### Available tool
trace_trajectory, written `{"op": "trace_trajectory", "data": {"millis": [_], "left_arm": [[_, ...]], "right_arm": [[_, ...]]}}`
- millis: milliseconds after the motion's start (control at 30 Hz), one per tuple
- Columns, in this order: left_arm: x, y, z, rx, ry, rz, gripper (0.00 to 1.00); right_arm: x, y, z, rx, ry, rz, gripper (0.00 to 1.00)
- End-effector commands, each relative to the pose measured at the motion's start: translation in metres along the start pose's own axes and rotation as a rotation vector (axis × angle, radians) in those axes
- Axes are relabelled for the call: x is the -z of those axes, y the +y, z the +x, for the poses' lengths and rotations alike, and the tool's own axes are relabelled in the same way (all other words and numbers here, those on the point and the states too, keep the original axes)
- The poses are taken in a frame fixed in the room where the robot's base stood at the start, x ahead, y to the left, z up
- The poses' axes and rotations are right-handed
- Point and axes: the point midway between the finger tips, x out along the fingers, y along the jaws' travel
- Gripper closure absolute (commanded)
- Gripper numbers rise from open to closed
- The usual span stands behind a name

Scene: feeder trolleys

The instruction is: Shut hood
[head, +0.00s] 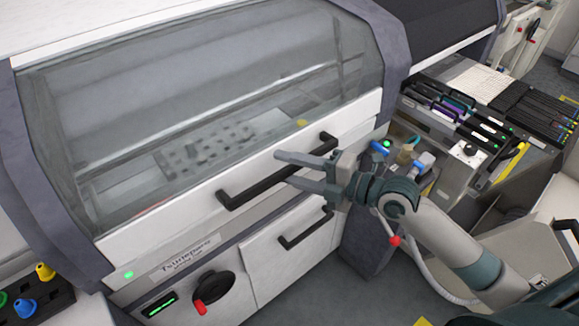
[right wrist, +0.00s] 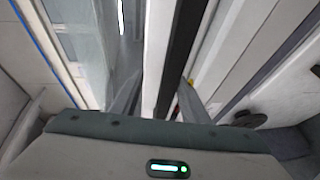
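The hood (head: 240,172) is a big clear window with a white lower frame and a long black handle (head: 250,190). It is down over the machine's front, its lower edge close above the labelled panel; I cannot tell if a small gap is left. My right gripper (head: 286,168) is at the handle, its two fingers apart and pointing toward the hood. In the right wrist view the black handle bar (right wrist: 181,45) runs between the open fingers (right wrist: 160,92), nearer the right one; no grip on it shows. My left gripper is not in view.
Below the hood are a label panel (head: 186,258), a black knob with a red tip (head: 212,287) and a drawer with a smaller black handle (head: 306,228). A feeder trolley (head: 455,125) stands at the right. Grey floor (head: 385,290) is free in front.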

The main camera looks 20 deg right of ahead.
Motion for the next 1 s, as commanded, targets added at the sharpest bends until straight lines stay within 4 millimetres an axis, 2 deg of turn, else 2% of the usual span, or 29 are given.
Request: {"op": "trace_trajectory", "data": {"millis": [467, 667, 1000], "left_arm": [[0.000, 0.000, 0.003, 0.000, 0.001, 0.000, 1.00], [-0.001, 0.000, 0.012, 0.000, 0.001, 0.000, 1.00], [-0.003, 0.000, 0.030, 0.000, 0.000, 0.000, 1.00]], "right_arm": [[-0.001, 0.000, -0.007, -0.002, -0.002, -0.003, 0.61], [-0.001, -0.002, -0.023, 0.000, -0.001, -0.003, 0.61], [-0.001, -0.004, -0.065, 0.004, -0.001, -0.003, 0.61]]}}
